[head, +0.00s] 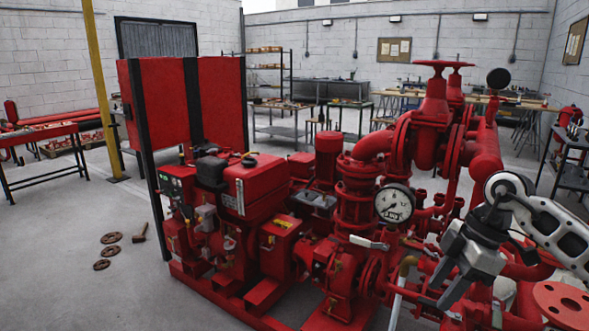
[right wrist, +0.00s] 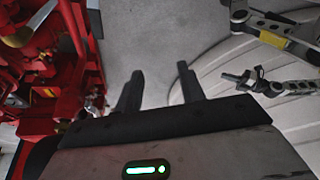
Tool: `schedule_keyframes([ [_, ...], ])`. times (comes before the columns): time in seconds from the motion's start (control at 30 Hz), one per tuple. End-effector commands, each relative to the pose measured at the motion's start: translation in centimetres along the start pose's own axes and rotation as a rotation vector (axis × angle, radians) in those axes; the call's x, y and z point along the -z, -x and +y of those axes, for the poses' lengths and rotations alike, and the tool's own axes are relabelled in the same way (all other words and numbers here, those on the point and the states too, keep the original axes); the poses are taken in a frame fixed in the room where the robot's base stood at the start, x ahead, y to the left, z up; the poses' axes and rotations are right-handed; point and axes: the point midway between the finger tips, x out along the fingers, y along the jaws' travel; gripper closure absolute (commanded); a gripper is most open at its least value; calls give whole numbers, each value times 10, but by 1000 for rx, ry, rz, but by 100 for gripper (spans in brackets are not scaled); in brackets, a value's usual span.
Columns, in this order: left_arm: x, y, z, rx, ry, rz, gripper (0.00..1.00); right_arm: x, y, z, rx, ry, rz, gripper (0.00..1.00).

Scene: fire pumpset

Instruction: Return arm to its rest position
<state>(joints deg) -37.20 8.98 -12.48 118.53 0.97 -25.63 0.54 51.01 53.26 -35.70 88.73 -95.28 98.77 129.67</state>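My right arm (head: 545,225) comes in from the right edge of the head view, in front of the red pumpset (head: 335,220). Its gripper (head: 438,290) points down and to the left, close in front of the red pipework beside a yellow-brown pipe elbow (head: 407,264). In the right wrist view the two dark fingers (right wrist: 158,88) stand apart with only grey floor between them. The right gripper is open and empty.
A pressure gauge (head: 394,204) and red pipes stand close to my right gripper. A red flange (head: 565,303) is at the lower right. A hammer (head: 139,233) and rusty discs (head: 111,238) lie on the floor at left. In the right wrist view, pumpset parts (right wrist: 60,75) fill the left side.

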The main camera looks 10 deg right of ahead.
Motion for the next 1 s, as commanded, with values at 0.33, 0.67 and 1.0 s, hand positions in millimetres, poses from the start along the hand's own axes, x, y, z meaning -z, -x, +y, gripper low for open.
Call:
schedule_keyframes([
  [0.33, -7, 3, 2, -2, 5, -15, 100, 161, -98, -87, -31, 429, 915, 61],
  [0.67, -11, 4, 5, -4, 16, -24, 100, 141, -135, -91, -782, -329, 1275, 61],
  [1.0, -9, 2, 5, -3, 17, -19, 100, 30, -255, -182, -710, -838, 643, 61],
])
